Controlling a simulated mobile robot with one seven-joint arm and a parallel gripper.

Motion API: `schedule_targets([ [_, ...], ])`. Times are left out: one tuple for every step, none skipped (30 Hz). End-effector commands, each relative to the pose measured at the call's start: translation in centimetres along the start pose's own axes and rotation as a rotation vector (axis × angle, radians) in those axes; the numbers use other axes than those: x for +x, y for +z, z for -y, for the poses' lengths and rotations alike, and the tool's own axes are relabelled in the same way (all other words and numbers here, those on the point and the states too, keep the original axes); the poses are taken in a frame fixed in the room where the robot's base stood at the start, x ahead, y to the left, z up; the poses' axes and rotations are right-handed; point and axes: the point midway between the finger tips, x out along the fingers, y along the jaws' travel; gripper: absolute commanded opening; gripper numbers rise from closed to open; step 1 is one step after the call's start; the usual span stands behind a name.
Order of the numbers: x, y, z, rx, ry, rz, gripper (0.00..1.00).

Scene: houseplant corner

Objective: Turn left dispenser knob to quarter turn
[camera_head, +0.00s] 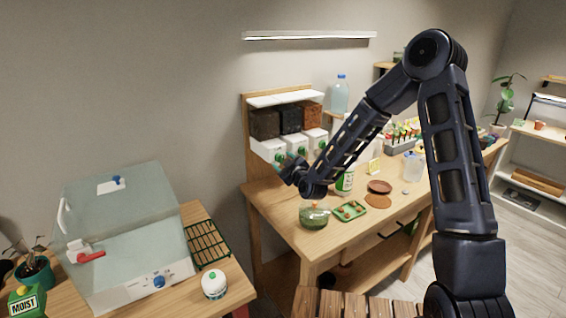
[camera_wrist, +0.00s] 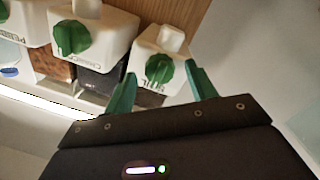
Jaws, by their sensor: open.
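The left dispenser (camera_head: 267,150) is a white block under a dark brown bin on the wall rack. In the wrist view it is the rightmost block (camera_wrist: 170,42), lettered in part "SOIL", with a green knob (camera_wrist: 159,70). My gripper (camera_head: 287,163) is at this dispenser, and its teal fingers (camera_wrist: 160,76) are open with the knob showing between their tips. I cannot tell whether either finger touches the knob. The knob's exact turn angle is unclear. In the head view the gripper partly covers the dispenser's front.
A third dispenser (camera_head: 314,138) stands farther right. Below on the wooden table (camera_head: 270,205) are a green glass bowl (camera_head: 314,216) and a green tray (camera_head: 349,210). A clear-walled box (camera_head: 125,235) stands at the left.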

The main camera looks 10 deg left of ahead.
Motion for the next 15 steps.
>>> schedule_targets([
  [0.31,0.00,-0.02,0.000,0.001,0.000,0.56],
  [0.42,0.00,-0.02,0.000,0.001,0.000,0.56],
  [0.53,0.00,-0.03,0.000,0.001,0.000,0.56],
  [0.58,0.00,-0.02,0.000,0.001,0.000,0.56],
  [0.62,0.00,-0.03,0.000,0.000,0.000,0.56],
  [0.64,-0.01,-0.03,0.000,0.000,0.000,0.56],
  [0.65,0.00,-0.03,0.000,0.000,0.000,0.56],
  [0.64,0.00,-0.03,0.000,0.000,0.000,0.56],
  [0.64,0.00,-0.03,0.000,0.000,0.000,0.56],
  [0.63,0.00,-0.04,0.000,0.000,0.000,0.56],
  [0.63,0.00,-0.04,0.000,0.000,0.000,0.56],
  [0.63,0.01,-0.04,0.000,0.000,0.000,0.54],
  [0.63,0.01,-0.04,0.000,0.000,0.000,0.48],
  [0.63,0.01,-0.04,0.000,0.000,0.000,0.43],
  [0.63,0.01,-0.04,0.000,0.000,0.000,0.35],
])
